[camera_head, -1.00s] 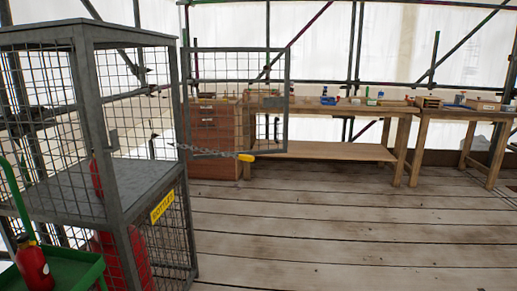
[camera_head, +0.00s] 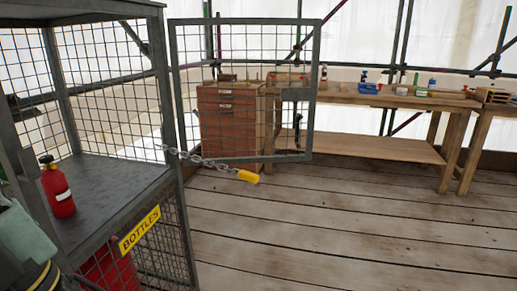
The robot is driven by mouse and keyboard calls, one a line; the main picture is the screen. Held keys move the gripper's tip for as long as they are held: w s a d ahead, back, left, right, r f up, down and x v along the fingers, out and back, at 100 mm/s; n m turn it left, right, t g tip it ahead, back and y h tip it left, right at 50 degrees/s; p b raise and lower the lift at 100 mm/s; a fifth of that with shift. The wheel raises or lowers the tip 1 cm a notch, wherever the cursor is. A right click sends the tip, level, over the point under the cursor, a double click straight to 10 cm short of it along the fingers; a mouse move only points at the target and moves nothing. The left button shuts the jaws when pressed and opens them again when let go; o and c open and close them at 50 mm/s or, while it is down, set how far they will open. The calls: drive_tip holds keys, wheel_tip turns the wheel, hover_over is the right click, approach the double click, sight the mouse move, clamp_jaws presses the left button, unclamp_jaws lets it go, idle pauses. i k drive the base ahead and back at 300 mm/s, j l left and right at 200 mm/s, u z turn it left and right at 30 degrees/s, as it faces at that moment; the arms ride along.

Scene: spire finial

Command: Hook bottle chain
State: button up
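A chain (camera_head: 200,157) hangs from the front post of the grey mesh bottle cage (camera_head: 120,190), at the height of its shelf. It slants down to the right and ends in a yellow piece (camera_head: 248,176), which hangs free in front of the open mesh door (camera_head: 245,90). A small red bottle (camera_head: 58,190) with a dark top stands upright on the cage shelf. A larger red bottle (camera_head: 108,270) is partly hidden in the lower part, behind the yellow BOTTLES sign. A grey-green and black part, probably of my arm, shows at the lower left; my gripper's fingers do not show.
A wooden drawer unit (camera_head: 228,125) and a workbench (camera_head: 385,98) with several small items stand along the back. Another bench is at the right edge. The plank floor (camera_head: 350,225) in front is clear.

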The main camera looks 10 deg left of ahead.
sight(243, 174)
drive_tip(key=i+l+u, duration=0.1)
drive_tip(key=i, duration=0.6)
drive_tip(key=i+l+u, duration=0.1)
drive_tip(key=i, duration=0.6)
drive_tip(key=i+u, duration=0.15)
drive_tip(key=u, duration=0.25)
drive_tip(key=i+l+u, duration=0.1)
drive_tip(key=u, duration=0.3)
drive_tip(key=i+l+u, duration=0.1)
drive_tip(key=u, duration=0.3)
drive_tip(key=k+l, duration=0.15)
drive_tip(key=l, duration=0.25)
drive_tip(key=k+l, duration=0.15)
drive_tip(key=l, duration=0.2)
drive_tip(key=k+l+z, duration=0.1)
drive_tip(key=l, duration=0.3)
drive_tip(key=k+l, duration=0.2)
drive_tip(key=l, duration=0.2)
drive_tip(key=k+l, duration=0.15)
drive_tip(key=l, duration=0.2)
drive_tip(key=k+l, duration=0.15)
drive_tip(key=l, duration=0.25)
drive_tip(key=z, duration=0.05)
